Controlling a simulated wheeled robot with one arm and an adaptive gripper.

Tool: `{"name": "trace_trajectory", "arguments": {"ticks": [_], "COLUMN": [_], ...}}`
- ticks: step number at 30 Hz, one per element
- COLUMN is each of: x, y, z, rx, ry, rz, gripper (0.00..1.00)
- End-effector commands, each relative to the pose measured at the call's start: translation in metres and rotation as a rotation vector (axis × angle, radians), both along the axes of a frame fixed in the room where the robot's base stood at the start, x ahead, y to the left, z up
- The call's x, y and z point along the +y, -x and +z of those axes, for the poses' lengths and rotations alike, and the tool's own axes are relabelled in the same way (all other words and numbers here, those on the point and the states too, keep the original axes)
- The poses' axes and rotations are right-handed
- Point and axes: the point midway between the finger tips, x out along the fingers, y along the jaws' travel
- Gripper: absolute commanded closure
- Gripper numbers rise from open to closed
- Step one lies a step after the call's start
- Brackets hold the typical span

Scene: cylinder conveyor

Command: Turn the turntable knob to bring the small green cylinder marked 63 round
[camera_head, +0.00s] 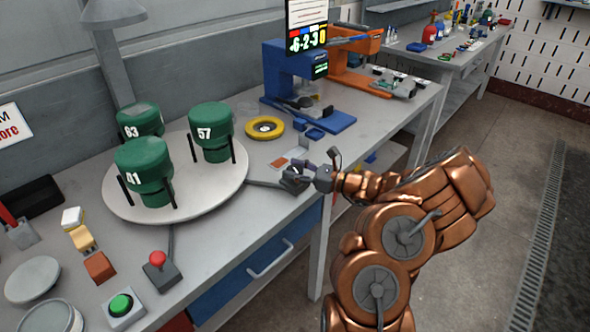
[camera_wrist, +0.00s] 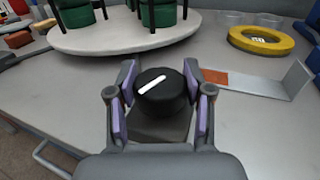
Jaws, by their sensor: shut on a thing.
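The white round turntable (camera_head: 226,190) carries three green cylinders in black holders. The cylinder marked 63 (camera_head: 140,115) is at the back left, partly hidden by the cylinder marked 41 (camera_head: 143,165) in front of it. The cylinder marked 57 (camera_head: 211,132) is at the right. In the wrist view, the black knob (camera_wrist: 162,97) with a white line sits between the purple-padded fingers of my gripper (camera_wrist: 161,110). My gripper (camera_head: 295,177) is shut on the knob at the bench's front edge, to the right of the turntable. In the head view it mostly hides the knob.
A yellow ring (camera_head: 265,128) lies behind my gripper, with a blue machine (camera_head: 290,75) beyond it. A red-topped joystick (camera_head: 160,270) and a green button (camera_head: 122,306) are at the front left. An orange machine (camera_head: 350,55) stands at the back.

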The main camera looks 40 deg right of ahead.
Motion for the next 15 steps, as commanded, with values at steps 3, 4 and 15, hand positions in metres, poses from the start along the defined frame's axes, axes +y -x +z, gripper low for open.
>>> {"name": "trace_trajectory", "arguments": {"ticks": [3, 4, 15], "x": [-0.0003, -0.0003, -0.0001], "y": [0.0001, 0.0001, 0.0000], "z": [0.0002, 0.0004, 0.0009], "rx": [-0.002, -0.003, -0.002], "ry": [-0.001, -0.002, -0.001], "rz": [-0.008, -0.012, -0.073], "gripper": [0.84, 0.84, 0.84]}}
